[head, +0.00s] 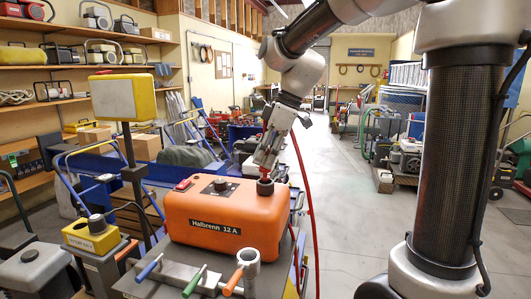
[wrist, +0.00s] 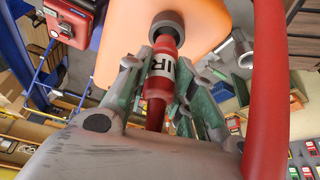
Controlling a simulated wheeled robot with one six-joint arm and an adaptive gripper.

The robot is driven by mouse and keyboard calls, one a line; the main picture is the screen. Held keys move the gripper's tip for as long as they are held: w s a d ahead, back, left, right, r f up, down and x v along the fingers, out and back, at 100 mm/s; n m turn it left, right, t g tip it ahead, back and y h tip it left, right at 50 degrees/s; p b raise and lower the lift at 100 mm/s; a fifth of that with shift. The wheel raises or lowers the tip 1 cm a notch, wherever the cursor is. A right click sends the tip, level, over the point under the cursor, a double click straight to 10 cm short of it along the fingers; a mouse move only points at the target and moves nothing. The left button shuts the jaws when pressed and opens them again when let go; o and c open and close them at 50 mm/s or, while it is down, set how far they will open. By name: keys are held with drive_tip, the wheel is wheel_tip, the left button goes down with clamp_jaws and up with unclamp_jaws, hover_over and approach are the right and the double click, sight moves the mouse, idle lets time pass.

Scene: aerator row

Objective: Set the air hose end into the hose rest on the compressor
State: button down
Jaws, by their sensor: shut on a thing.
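The orange compressor (head: 228,217), marked Halbrenn 12 A, stands on a cart. My gripper (head: 266,160) points down above its right end, shut on the red air hose end (wrist: 160,68), which has a white lettered band. The hose end's tip meets a dark round collar (head: 265,187) on the compressor's top; the wrist view also shows this collar (wrist: 168,22). How deep the tip sits is hidden. An open grey upright tube (head: 248,262), possibly the hose rest, stands in front of the compressor, and it shows empty in the wrist view (wrist: 243,50).
The red hose (head: 307,190) loops from my gripper down the compressor's right side. Blue (head: 148,267), green (head: 194,281) and orange (head: 233,281) handles sit on a grey block in front. A yellow-framed lamp (head: 123,97) stands left.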

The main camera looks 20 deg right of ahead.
drive_tip(key=shift+f, duration=1.45)
drive_tip(key=c, duration=1.1)
unclamp_jaws()
drive_tip(key=shift+f, duration=0.1)
drive_tip(key=v, duration=1.2)
drive_tip(key=s+d+f+m+t+h, duration=0.1)
drive_tip(key=s+d+f+m, duration=0.2)
drive_tip(key=s, duration=0.4)
drive_tip(key=s+d+f+m+t+h, duration=0.1)
drive_tip(key=s+d+f+m+h, duration=0.1)
drive_tip(key=s+d+f+m, duration=0.2)
drive_tip(key=s+d+f+m+t+h, duration=0.1)
drive_tip(key=s+d+f+m, duration=0.2)
drive_tip(key=s+m, duration=0.4)
drive_tip(key=shift+s+d+f, duration=0.1)
drive_tip(key=shift+s+f, duration=0.15)
drive_tip(key=shift+s, duration=0.4)
drive_tip(key=shift+s+d+f, duration=0.1)
drive_tip(key=shift+s+f, duration=0.15)
drive_tip(key=shift+s, duration=0.4)
